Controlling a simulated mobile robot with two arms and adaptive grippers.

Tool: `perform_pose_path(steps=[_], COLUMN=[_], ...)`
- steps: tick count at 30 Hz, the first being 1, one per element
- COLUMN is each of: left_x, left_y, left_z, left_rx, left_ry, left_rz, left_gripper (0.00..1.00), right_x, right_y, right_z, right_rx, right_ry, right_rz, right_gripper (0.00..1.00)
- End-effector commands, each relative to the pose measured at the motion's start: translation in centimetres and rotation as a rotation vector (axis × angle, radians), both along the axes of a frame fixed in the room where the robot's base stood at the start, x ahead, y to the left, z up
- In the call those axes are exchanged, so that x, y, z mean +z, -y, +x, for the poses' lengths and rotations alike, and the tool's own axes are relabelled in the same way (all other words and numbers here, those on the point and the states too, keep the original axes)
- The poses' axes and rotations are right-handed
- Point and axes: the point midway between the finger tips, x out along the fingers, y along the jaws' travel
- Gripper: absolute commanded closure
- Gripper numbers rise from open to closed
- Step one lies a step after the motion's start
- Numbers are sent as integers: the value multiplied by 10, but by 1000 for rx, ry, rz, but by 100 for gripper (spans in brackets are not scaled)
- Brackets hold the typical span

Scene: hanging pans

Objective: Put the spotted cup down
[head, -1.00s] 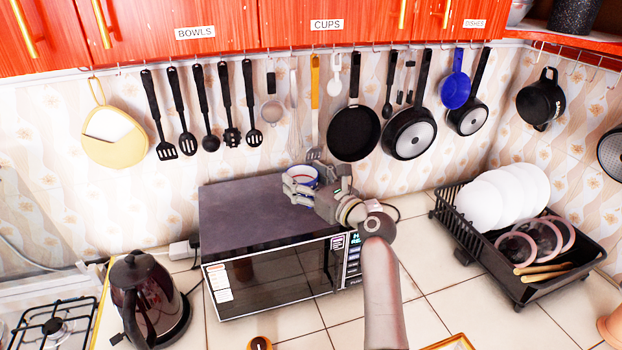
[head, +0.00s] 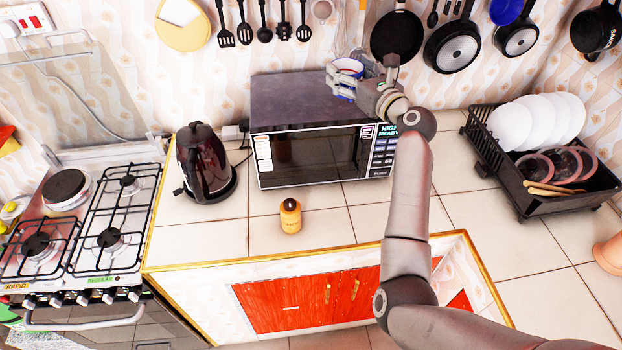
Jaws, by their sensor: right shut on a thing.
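The cup (head: 348,66) is white with blue at its rim and lower side; I cannot make out spots at this size. It is in my right gripper (head: 343,78), whose fingers are shut around its side. The fingers and hand hide part of the cup. It appears upright, over the back right part of the dark microwave's top (head: 290,100). I cannot tell whether its base touches the microwave. My right arm reaches up from the lower right. My left gripper is not in view.
A kettle (head: 205,165) stands left of the microwave, beside a gas stove (head: 95,225). A small yellow-brown jar (head: 290,215) stands in front. A dish rack (head: 530,190) with plates is at right. Pans (head: 397,36) hang behind. Counter (head: 480,205) between arm and rack is clear.

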Motion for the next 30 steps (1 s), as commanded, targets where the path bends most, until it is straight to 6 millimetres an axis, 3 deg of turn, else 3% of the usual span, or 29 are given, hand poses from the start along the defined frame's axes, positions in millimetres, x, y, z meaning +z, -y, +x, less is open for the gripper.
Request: perform_pose_path(steps=[3,8,18,24,30], left_x=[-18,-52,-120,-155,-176], left_y=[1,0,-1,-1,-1], left_z=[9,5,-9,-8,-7], left_rx=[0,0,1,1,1], left_ry=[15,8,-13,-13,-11], left_rz=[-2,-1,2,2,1], left_gripper=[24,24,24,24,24], right_x=[-33,-87,-179,-217,-234], right_y=[13,33,52,46,35], right_z=[-14,-49,-144,-200,-239], right_rx=[-18,-45,-49,-16,21], right_ry=[-4,-4,2,3,1], right_rz=[-2,-5,-14,-14,-6], right_gripper=[59,59,59,59,59])
